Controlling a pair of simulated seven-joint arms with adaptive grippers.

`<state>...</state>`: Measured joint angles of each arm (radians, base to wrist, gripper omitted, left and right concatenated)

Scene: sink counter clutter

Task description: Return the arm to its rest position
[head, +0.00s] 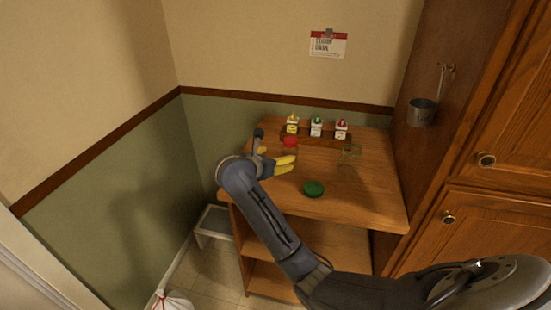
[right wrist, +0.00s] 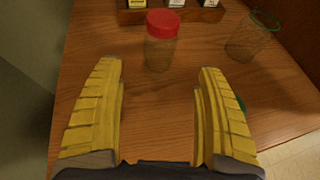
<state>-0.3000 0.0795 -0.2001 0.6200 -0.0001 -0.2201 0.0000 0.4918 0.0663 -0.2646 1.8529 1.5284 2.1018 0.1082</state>
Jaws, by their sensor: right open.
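My right gripper (head: 288,164) has yellow fingers and hangs over the left part of the wooden counter top in the head view. In the right wrist view its two fingers (right wrist: 160,110) are spread wide with only bare wood between them, so it is open and empty. A clear jar with a red lid (right wrist: 162,42) stands upright just beyond the fingertips, apart from them. Its red lid also shows in the head view (head: 290,141), behind the gripper. My left gripper is in neither view.
A green round object (head: 314,188) sits near the counter's front edge. A clear, green-rimmed glass (right wrist: 252,36) stands to the right of the jar. Several small bottles (head: 316,127) stand in a wooden rack at the back. A cabinet (head: 484,190) closes the right side.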

